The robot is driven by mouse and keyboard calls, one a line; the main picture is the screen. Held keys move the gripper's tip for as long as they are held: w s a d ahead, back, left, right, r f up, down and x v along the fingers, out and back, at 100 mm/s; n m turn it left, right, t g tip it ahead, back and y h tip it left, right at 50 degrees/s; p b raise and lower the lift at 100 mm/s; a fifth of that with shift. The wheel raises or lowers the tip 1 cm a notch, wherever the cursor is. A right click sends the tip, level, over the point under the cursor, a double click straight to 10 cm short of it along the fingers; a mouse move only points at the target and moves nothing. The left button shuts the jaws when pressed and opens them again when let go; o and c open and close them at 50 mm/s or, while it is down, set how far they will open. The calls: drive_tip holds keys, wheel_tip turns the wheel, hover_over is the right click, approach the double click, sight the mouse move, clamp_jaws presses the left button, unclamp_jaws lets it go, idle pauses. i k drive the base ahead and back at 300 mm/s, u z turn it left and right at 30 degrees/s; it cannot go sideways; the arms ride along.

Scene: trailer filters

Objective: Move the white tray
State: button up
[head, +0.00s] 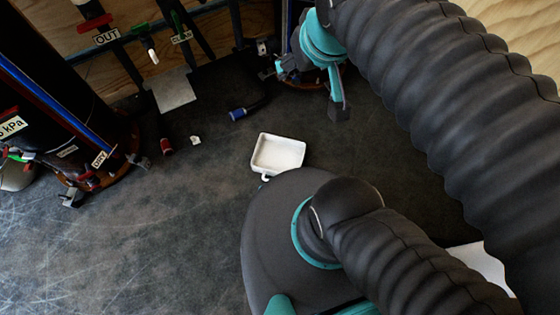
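The white tray (278,153) is a small, shallow, square tray with a raised rim. It lies flat and slightly turned on the dark grey floor, near the middle of the head view. A small white tab sticks out at its lower left corner. The tray looks empty. My gripper (312,88), teal with dark grey fingertips, is at the top of the view, above and right of the tray in the picture. Its fingers appear spread apart with nothing between them. It does not touch the tray. Part of the gripper is hidden behind my black sleeved arm.
A dark column with a round base (95,180) and labels stands at left. A blue-ended hose (238,114), a red-ended hose (167,147) and a small white piece (195,140) lie beyond the tray. Another base stands behind my gripper. Floor left of the tray is clear.

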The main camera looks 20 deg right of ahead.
sight(273, 155)
drive_tip(key=z, duration=0.8)
drive_tip(key=k, duration=0.9)
drive_tip(key=u, duration=0.5)
drive_tip(key=i, duration=0.5)
